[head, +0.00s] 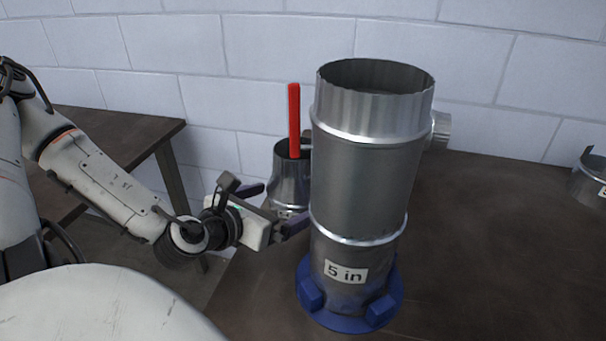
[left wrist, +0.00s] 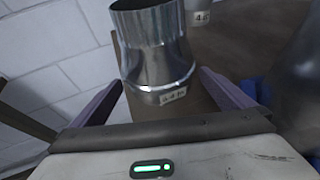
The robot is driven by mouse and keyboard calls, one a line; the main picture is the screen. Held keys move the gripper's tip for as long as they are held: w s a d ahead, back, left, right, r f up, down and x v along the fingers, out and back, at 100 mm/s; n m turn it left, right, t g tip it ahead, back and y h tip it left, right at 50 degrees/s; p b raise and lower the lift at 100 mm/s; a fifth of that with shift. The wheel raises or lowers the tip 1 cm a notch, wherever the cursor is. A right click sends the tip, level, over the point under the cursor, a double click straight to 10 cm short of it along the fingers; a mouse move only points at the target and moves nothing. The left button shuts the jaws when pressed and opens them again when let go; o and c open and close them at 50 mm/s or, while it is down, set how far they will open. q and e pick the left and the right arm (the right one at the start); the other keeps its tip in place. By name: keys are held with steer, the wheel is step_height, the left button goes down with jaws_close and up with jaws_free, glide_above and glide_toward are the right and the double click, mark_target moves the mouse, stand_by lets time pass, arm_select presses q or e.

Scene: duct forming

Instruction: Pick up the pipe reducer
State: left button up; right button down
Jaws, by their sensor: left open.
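The pipe reducer (head: 290,185) is a shiny metal piece standing on the dark table, partly hidden behind the large duct in the head view. In the left wrist view the reducer (left wrist: 155,55) shows a flared lower part and a small white label. My left gripper (head: 274,208) is open, at the reducer's near left side. In the left wrist view its two purple fingers (left wrist: 162,82) are spread, with the reducer ahead and its lower end in line with the gap. I see no clear contact. My right gripper is out of view.
A tall grey duct (head: 365,185) marked "5 in" stands in a blue base (head: 350,318) just right of my left gripper. A red upright bar (head: 294,120) rises by the reducer. A metal piece (head: 590,180) sits at far right. The table's right side is mostly clear.

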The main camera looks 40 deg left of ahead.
arm_select(q)
steer(key=shift+w+a+f, duration=0.1)
steer(key=shift+w+f, duration=0.25)
steer(key=shift+w, duration=0.1)
steer(key=shift+w+a+f, duration=0.1)
steer(key=shift+w+f, duration=0.05)
steer(key=shift+w, duration=0.3)
steer(key=b+x, duration=0.2)
steer(key=x, duration=0.1)
steer(key=shift+a+f, duration=0.15)
steer(key=shift+f, duration=0.05)
steer(key=shift+w+f+b, duration=0.15)
steer(key=shift+w+b, duration=0.25)
steer(key=shift+b, duration=0.2)
steer(key=shift+w+a, duration=0.1)
steer(key=shift+w, duration=0.35)
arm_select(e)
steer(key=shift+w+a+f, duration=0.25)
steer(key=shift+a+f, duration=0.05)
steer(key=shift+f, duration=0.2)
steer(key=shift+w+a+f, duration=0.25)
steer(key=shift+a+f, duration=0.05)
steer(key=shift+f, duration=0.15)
arm_select(q)
steer(key=shift+c, duration=0.3)
steer(key=shift+r, duration=0.2)
steer(key=c, duration=0.8)
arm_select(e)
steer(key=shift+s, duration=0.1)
